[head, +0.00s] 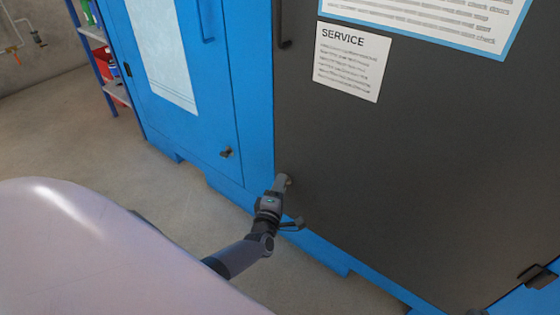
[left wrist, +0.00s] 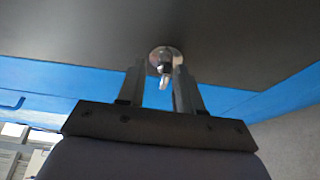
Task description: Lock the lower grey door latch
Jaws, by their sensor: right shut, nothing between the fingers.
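The grey door (head: 420,150) fills the right of the head view and looks closed. Its lower latch (head: 287,180) sits near the bottom left edge of the door, partly hidden by my left gripper (head: 279,190). In the left wrist view the latch (left wrist: 164,58) has a round silver base and a short lever pointing toward the camera. The two fingers of my left gripper (left wrist: 160,88) stand apart, one on either side of the lever. I see a gap on the left; contact on the right is unclear.
A blue cabinet door (head: 200,90) with its own small latch (head: 227,153) stands to the left. An upper handle (head: 283,40) is on the grey door's left edge. A dark bracket (head: 537,275) is at the lower right. The floor (head: 100,135) at left is clear.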

